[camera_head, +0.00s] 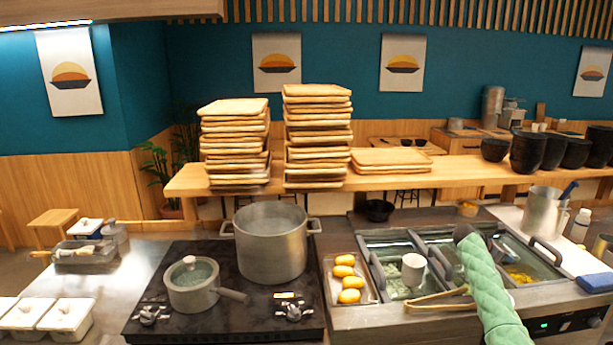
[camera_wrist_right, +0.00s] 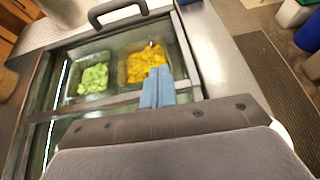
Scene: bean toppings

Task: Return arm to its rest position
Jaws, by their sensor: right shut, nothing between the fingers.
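My right arm comes up from the bottom right in a green sleeve, and the dark end of my right gripper (camera_head: 465,233) is above the sunken topping containers. In the right wrist view the blue-grey fingers (camera_wrist_right: 157,90) are together with nothing between them. They point toward a compartment of yellow topping (camera_wrist_right: 146,65), and I cannot tell how high above it they are. A compartment of green topping (camera_wrist_right: 93,79) is to its left. My left gripper is not in view.
A large pot (camera_head: 271,246) and a small lidded pan (camera_head: 193,286) stand on the black stove. A tray (camera_head: 369,292) with yellow items, tongs (camera_head: 437,299) and a white cup-like object (camera_head: 413,270) are left of my arm. Stacked wooden trays (camera_head: 317,130) stand behind.

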